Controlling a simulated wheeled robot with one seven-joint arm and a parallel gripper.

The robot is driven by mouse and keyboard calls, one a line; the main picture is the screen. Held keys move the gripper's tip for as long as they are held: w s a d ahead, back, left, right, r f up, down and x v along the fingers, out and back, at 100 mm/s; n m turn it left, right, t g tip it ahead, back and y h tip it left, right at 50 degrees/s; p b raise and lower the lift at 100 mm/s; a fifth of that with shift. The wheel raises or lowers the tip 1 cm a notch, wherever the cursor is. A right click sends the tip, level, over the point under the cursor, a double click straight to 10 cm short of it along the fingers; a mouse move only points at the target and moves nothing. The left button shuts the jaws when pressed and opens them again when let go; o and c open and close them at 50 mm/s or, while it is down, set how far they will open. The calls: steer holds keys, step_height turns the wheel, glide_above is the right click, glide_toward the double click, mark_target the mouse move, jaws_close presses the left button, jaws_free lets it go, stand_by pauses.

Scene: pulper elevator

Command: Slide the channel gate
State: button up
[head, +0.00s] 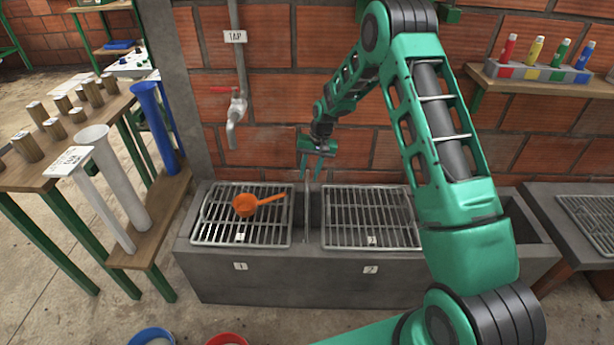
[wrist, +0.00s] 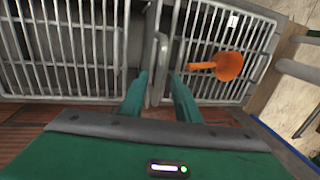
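The channel gate looks to be the thin grey upright plate (head: 307,215) between the two grates of the concrete trough. In the wrist view the grey plate (wrist: 157,60) is seen almost edge-on, running away from between my fingers. My gripper (head: 311,172) points down over the back end of the plate, near the brick wall. In the wrist view my gripper (wrist: 158,85) is open, with one green finger on each side of the plate and a gap on both sides. I cannot tell whether the fingertips reach down past its top edge.
Grate 1 (head: 222,226) holds an orange ladle (head: 246,204); grate 2 (head: 372,232) is bare. A tap (head: 235,108) hangs on the wall left of my gripper. A wooden stand with a white tube (head: 115,180) and a blue tube (head: 155,125) is at left.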

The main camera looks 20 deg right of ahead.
step_height(320, 180, up, 10)
steer(key=d, duration=0.1)
steer(key=shift+s+d+f, duration=0.2)
steer(key=shift+d, duration=0.2)
steer(key=s+d+r+h, duration=0.1)
steer(key=s+d+r, duration=0.3)
steer(key=s+r, duration=0.25)
steer(key=s+d+r+m, duration=0.1)
steer(key=s+d+r, duration=0.35)
steer(key=s, duration=0.35)
steer(key=s+d+r+h, duration=0.1)
steer(key=s+d+r, duration=0.3)
steer(key=s+r, duration=0.25)
steer(key=s+d+m, duration=0.1)
steer(key=s, duration=2.8)
steer(key=shift+d+r+m+g, duration=0.3)
steer(key=shift+d+r+m, duration=0.1)
steer(key=shift+w, duration=0.1)
